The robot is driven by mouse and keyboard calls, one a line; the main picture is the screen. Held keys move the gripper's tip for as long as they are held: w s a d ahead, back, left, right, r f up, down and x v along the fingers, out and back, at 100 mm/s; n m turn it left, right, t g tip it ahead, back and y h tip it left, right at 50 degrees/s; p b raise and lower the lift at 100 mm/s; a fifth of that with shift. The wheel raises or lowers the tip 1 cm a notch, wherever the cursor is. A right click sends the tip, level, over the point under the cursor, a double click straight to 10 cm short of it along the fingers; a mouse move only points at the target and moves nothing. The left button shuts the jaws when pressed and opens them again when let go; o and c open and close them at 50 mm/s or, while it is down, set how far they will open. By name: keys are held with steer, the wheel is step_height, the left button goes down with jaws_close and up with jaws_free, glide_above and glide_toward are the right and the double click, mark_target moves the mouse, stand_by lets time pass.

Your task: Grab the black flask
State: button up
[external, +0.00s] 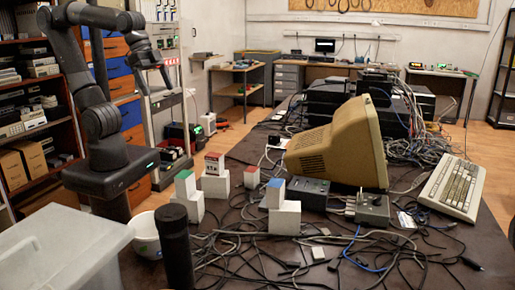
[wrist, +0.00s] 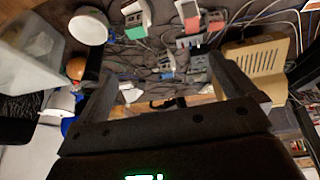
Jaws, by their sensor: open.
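The black flask (external: 175,246) stands upright at the front left of the dark table in the external view, just right of the white bowl. In the wrist view a dark upright shape below the bowl, beside the left finger, looks like the flask (wrist: 94,62); the finger partly hides its lower end. My gripper (external: 156,86) is raised well above the table, farther back than the flask and apart from it. Its two fingers are spread wide in the wrist view (wrist: 170,82), with nothing held between them.
The white bowl (external: 146,234) and a translucent bin (external: 62,252) stand left of the flask. White blocks with coloured tops (external: 285,217) stand behind it. Cables (external: 330,262) cover the table to its right. A beige monitor (external: 337,150) and keyboard (external: 453,188) are farther right.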

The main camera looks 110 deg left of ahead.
steer(key=s+a+f, duration=0.2)
steer(key=s+f, duration=0.1)
steer(key=s, duration=0.1)
steer(key=shift+s+t+y, duration=0.3)
steer(key=shift+s, duration=0.1)
steer(key=shift+c, duration=1.4)
